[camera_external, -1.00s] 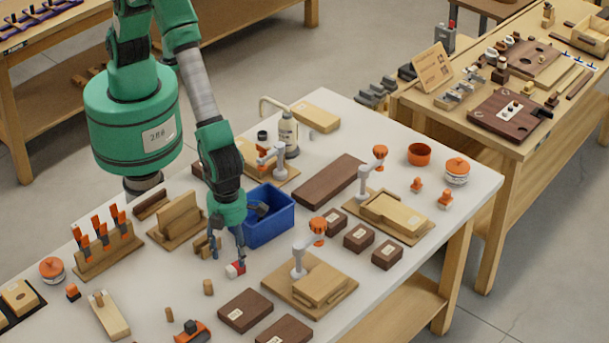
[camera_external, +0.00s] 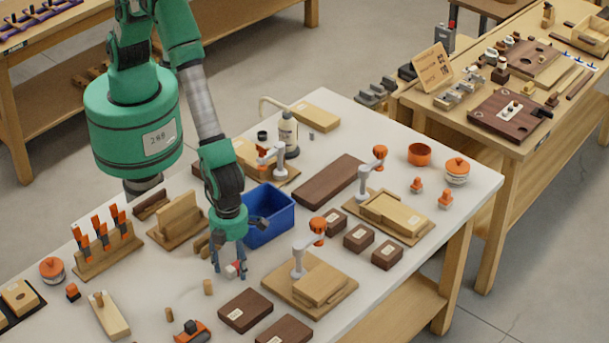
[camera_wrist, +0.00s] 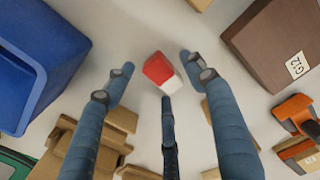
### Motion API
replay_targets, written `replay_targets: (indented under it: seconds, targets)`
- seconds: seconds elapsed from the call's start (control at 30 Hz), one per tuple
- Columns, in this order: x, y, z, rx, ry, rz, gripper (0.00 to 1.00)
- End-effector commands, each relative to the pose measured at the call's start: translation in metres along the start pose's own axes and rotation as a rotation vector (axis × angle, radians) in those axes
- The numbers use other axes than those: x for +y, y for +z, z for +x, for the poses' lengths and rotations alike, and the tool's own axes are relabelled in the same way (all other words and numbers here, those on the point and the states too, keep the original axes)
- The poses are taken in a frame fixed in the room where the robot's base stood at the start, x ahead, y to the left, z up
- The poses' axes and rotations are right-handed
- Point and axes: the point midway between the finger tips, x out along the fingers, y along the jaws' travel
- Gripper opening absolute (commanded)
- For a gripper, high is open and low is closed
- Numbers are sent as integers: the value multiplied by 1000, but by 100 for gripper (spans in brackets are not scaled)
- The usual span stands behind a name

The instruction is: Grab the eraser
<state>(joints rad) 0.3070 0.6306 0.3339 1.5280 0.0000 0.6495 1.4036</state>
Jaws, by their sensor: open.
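The eraser is a small red and white block (camera_external: 233,269) lying on the white bench top. It also shows in the wrist view (camera_wrist: 160,71), red end upper left and white end lower right. My gripper (camera_external: 229,266) is open and points down over the eraser. In the wrist view the open fingers (camera_wrist: 157,75) spread around the eraser, two to its sides and one below it in the picture. No finger clearly touches it, and its height relative to the fingertips is hard to judge. In the external view the fingers partly hide it.
A blue bin (camera_external: 270,232) stands close behind my gripper. A dark brown block (camera_external: 245,310) lies in front, and a wooden fixture with a grey post (camera_external: 310,285) is to the right. Wooden stands (camera_external: 177,222) are at the left. A small wooden peg (camera_external: 208,287) stands nearby.

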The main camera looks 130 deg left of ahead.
Motion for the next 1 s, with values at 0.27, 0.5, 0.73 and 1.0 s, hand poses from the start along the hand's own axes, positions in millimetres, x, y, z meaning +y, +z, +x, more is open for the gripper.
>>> replay_targets:
  seconds: [0.27, 0.5, 0.73, 1.0]
  targets:
    - [0, 0, -1, 0, -1, 0, 55]
    - [0, 0, -1, 0, -1, 0, 53]
    - [0, 0, -1, 0, 0, 0, 7]
    - [0, 0, -1, 0, -1, 0, 6]
